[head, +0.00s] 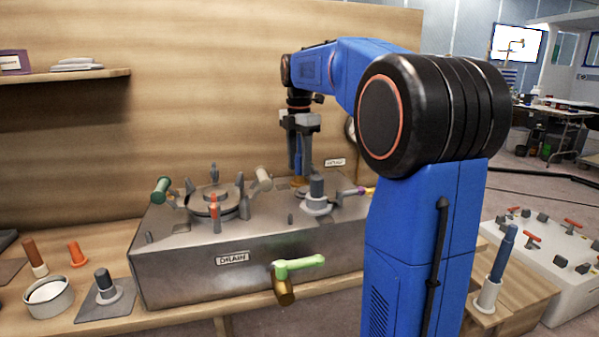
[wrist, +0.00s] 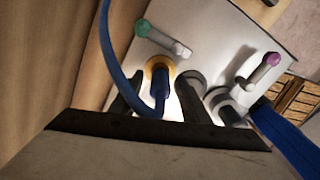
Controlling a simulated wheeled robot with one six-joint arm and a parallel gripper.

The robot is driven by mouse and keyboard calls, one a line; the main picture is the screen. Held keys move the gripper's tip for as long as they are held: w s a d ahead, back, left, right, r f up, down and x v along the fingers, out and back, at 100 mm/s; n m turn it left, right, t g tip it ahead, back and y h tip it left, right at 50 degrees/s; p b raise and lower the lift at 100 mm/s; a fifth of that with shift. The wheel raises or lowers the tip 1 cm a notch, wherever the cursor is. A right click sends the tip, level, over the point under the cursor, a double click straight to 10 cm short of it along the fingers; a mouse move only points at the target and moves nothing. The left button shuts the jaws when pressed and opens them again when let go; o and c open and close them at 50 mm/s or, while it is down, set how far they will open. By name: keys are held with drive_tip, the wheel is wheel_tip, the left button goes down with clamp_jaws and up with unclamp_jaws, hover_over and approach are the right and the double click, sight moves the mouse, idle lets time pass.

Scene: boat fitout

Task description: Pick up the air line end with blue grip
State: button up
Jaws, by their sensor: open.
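The air line end with blue grip (wrist: 160,88) stands in a gold ring-shaped fitting (wrist: 155,64) on the metal console top in the wrist view. A blue hose (wrist: 109,60) curves close to it on the left. My gripper (wrist: 157,78) is open, with one finger on each side of the blue grip; whether either finger touches it I cannot tell. In the head view my gripper (head: 300,172) points down over the back of the console, just above the gold fitting (head: 298,183). The blue grip is mostly hidden by the fingers there.
The metal console (head: 190,262) marked DRAIN carries a round hatch with clamps (head: 212,204), a green-ended lever (head: 161,188) and a grey post (head: 317,187) near my gripper. The wooden wall stands close behind. A blue-handled piece (head: 503,252) stands at right.

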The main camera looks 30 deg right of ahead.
clamp_jaws()
drive_tip(key=shift+r, duration=0.1)
wheel_tip(320, 180, up, 10)
drive_tip(key=shift+f, duration=0.1)
idle(0.5)
